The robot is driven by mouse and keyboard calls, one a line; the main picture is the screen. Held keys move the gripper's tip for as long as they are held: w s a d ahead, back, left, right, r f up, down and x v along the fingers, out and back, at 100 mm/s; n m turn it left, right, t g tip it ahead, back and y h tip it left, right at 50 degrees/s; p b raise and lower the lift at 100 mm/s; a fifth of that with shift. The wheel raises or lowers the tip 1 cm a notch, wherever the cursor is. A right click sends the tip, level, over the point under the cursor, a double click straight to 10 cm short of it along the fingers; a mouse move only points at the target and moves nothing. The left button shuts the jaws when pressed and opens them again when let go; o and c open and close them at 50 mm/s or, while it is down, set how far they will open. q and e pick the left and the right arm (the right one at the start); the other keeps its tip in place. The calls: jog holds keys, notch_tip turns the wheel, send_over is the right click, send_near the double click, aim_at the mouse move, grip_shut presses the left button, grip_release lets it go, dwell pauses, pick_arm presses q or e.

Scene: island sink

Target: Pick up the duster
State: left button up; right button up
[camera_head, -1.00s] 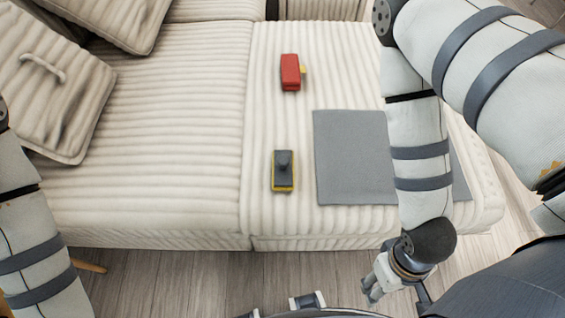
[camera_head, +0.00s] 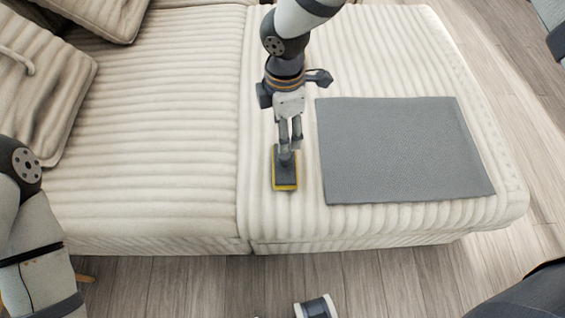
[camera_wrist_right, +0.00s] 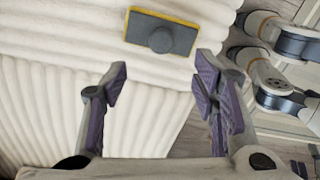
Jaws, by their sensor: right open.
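The duster (camera_head: 285,178) is a dark grey block with a yellow rim and a round knob. It lies on the cream ribbed sofa, left of the grey mat. In the right wrist view the duster (camera_wrist_right: 162,34) lies beyond the fingertips, roughly centred between them. My right gripper (camera_head: 290,148) is open and reaches down over the duster's far end in the head view; its open fingers (camera_wrist_right: 160,78) show nothing between them in the wrist view. Whether a finger touches the knob I cannot tell. My left arm shows at the lower left, but its gripper is out of view.
The grey mat (camera_head: 405,150) lies flat and bare on the sofa (camera_head: 150,130), right of the duster. Cushions (camera_head: 40,90) rest at the upper left. The sofa's front edge is near the duster, with wooden floor (camera_head: 180,285) below.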

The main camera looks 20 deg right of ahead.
aim_at(284, 156)
notch_tip(284, 156, down, 12)
jog(key=shift+d+r+b, duration=0.1)
jog(key=shift+r+b, duration=0.15)
jog(key=shift+b, duration=0.3)
grip_shut()
